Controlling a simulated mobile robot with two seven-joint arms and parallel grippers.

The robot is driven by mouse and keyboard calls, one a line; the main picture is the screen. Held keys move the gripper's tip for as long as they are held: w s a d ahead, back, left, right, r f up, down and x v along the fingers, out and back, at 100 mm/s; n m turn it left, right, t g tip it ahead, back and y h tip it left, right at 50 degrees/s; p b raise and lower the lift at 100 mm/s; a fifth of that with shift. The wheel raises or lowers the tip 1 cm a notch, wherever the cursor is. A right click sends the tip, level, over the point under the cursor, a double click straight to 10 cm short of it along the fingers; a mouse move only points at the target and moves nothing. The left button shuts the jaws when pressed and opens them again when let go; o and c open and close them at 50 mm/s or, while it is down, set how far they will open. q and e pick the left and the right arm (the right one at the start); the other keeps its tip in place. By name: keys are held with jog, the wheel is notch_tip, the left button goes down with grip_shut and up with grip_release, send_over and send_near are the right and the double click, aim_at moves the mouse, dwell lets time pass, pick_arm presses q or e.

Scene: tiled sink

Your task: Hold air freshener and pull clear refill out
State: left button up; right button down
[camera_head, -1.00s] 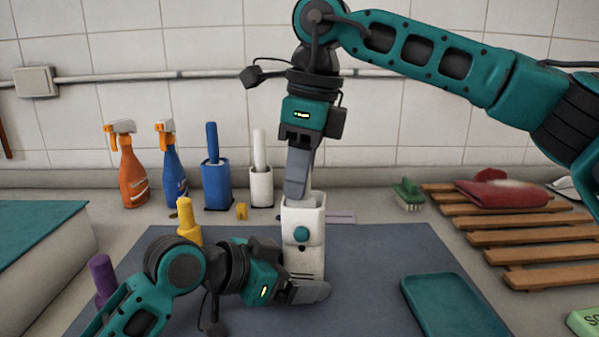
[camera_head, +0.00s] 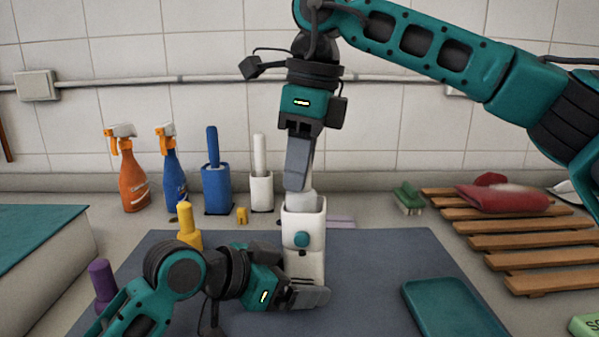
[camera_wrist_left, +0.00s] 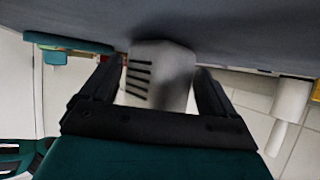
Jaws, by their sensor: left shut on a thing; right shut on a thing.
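The air freshener (camera_head: 304,265) is a white upright box with a round teal button, standing on the dark mat (camera_head: 375,265). My left gripper (camera_head: 308,294) is shut on its lower part. In the left wrist view, the air freshener's slotted face (camera_wrist_left: 160,75) sits between the two dark fingers (camera_wrist_left: 155,88). The pale refill (camera_head: 299,203) shows at the open top of the air freshener, its lower part hidden inside. My right gripper (camera_head: 297,183) comes down from above and is shut on the refill's top, which its fingers mostly hide.
A teal tray (camera_head: 455,306) lies on the mat at right, with a wooden slatted rack (camera_head: 520,240) beyond it. Spray bottles (camera_head: 132,180) and blue and white holders (camera_head: 217,188) stand along the wall. Yellow (camera_head: 188,228) and purple (camera_head: 103,283) bottles stand near my left arm.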

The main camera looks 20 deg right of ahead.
pick_arm(q)
jog(key=shift+f, duration=0.1)
pick_arm(e)
jog(key=shift+r, duration=2.75)
pick_arm(q)
jog(key=o, duration=0.8)
